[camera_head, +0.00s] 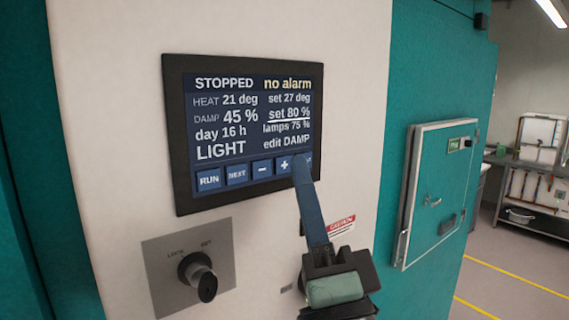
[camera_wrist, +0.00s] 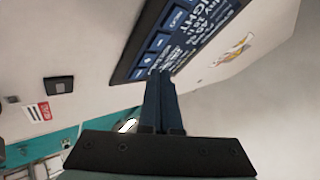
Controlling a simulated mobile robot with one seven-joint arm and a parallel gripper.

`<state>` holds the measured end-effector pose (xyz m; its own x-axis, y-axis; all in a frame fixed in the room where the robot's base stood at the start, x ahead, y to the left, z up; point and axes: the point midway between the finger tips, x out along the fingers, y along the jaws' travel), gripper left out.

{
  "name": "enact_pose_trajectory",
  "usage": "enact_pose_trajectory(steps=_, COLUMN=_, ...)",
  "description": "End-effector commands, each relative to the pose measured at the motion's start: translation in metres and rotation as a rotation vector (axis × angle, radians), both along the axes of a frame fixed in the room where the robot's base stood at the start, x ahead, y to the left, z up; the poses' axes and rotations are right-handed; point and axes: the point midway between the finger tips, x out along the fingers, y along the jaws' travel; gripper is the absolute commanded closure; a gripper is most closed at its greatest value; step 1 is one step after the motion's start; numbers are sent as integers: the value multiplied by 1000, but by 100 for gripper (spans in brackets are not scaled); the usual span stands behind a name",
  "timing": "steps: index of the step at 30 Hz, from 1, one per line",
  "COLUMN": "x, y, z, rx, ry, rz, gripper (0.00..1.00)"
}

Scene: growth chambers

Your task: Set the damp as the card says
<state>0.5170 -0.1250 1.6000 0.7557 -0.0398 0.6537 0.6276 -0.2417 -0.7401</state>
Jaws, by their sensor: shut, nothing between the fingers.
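The dark control screen (camera_head: 248,128) shows STOPPED, no alarm, HEAT 21 deg set 27 deg, DAMP 45 %, with "set 80 %" underlined, and "edit DAMP". Its bottom row has the RUN button (camera_head: 209,180), NEXT button (camera_head: 237,175), minus button (camera_head: 262,169) and plus button (camera_head: 284,165). A last button at the right is mostly hidden by my gripper (camera_head: 301,160). My gripper is shut and empty, its tips at the screen's lower right beside the plus button. I cannot tell whether they touch. The wrist view also shows the screen (camera_wrist: 185,35). I see no readable card.
A key switch (camera_head: 197,277) marked LOCK and SET sits below the screen. A red-and-white caution label (camera_head: 341,227) is behind my gripper. A teal door (camera_head: 440,190) stands at right, and a bench (camera_head: 530,185) farther back.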

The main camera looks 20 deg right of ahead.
Motion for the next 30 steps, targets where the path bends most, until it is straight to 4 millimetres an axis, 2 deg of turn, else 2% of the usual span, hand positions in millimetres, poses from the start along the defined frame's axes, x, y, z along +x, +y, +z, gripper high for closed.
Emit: enact_pose_trajectory(steps=30, x=10, y=4, z=0, rx=0, ry=0, rz=0, gripper=100)
